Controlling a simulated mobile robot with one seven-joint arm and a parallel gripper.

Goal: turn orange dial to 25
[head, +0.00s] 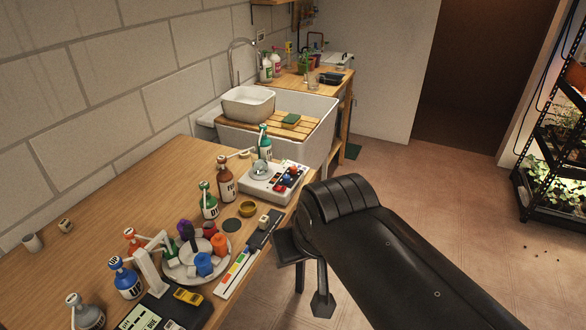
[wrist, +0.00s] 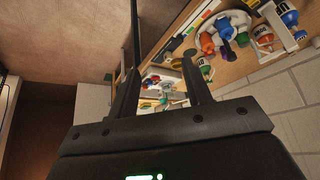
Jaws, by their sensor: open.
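A white control box (head: 262,190) with small coloured knobs sits near the right edge of the wooden bench in the head view. A reddish-orange knob (head: 293,170) shows at its right end, beside a blue one. The knobs are too small to read a scale or pointer, and I cannot tell for certain which is the orange dial. My gripper (head: 310,297) is open and empty, off the bench edge, nearer the camera than the box and apart from it. In the wrist view my gripper (wrist: 162,50) shows two spread black fingers, with the box (wrist: 165,80) partly hidden beyond them.
Pump bottles, a brown one (head: 226,186) and a green one (head: 208,203), stand left of the box. A round tray (head: 172,270) holds coloured pots. A strip with coloured patches (head: 233,272) lies along the bench edge. A sink (head: 310,105) is behind.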

